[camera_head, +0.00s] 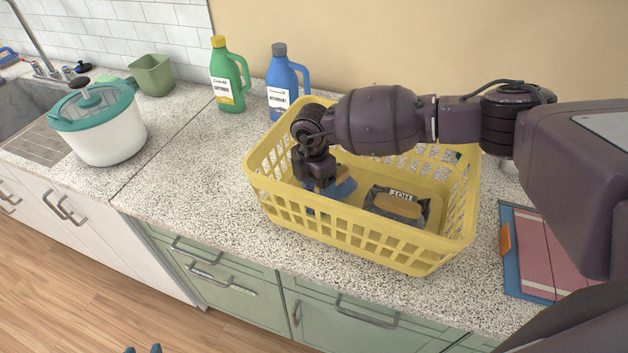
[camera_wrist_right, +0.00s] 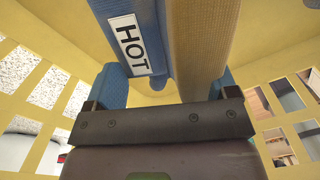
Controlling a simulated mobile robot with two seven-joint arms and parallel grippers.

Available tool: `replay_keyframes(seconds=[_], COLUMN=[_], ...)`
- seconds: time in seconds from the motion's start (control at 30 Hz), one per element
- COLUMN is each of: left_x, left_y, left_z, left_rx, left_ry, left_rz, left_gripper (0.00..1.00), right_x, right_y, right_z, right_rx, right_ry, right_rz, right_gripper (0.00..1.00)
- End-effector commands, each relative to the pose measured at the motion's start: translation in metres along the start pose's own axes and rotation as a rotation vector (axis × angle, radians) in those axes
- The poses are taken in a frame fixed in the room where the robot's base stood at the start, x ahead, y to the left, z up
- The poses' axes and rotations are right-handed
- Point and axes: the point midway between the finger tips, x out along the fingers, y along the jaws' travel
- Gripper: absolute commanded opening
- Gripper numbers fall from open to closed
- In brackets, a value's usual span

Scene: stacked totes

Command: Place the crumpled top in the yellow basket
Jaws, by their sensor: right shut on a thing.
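My right gripper (camera_head: 318,187) reaches down into the yellow basket (camera_head: 352,240) at its left side. Two blue fingertips of my left gripper (camera_head: 143,350) show at the bottom edge of the head view, apart and empty.
A dark grey and tan crumpled garment (camera_head: 398,205) with a HOT label lies in the basket's right half. Green (camera_head: 229,80) and blue (camera_head: 286,85) bottles stand behind. A white pot (camera_head: 103,130) is at left; folded cloths (camera_head: 535,250) lie right. The counter left of the basket is clear.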

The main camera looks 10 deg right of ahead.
Motion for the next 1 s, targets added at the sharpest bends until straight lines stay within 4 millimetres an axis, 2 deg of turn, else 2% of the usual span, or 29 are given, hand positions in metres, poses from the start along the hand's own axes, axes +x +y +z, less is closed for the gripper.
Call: replay_keyframes(seconds=[0.07,0.1,0.23,0.57,0.67,1.0], left_x=[0.0,0.0,0.0,0.001,0.002,0.006], left_y=[0.0,0.0,0.0,0.0,0.001,0.001], left_z=[0.001,0.001,0.0,0.001,0.002,0.007], left_rx=[0.0,-0.001,-0.001,-0.001,-0.001,-0.001], left_ry=[0.0,0.0,0.0,0.0,0.0,0.003], left_rz=[0.0,0.0,0.0,0.0,0.0,0.0], left_gripper=[0.43,0.43,0.43,0.43,0.43,0.43], right_x=[0.0,0.001,0.0,-0.005,-0.017,-0.081], right_y=[0.0,0.0,0.0,0.0,0.001,0.001], right_z=[0.0,0.0,0.0,0.0,0.0,0.0], right_rx=[0.0,0.0,0.0,0.0,0.0,-0.001], right_ry=[0.0,0.0,0.0,0.001,0.002,0.0], right_rz=[0.0,0.0,0.0,0.001,0.003,0.003], right_gripper=[0.42,0.82,1.0,1.0,1.0,1.0])
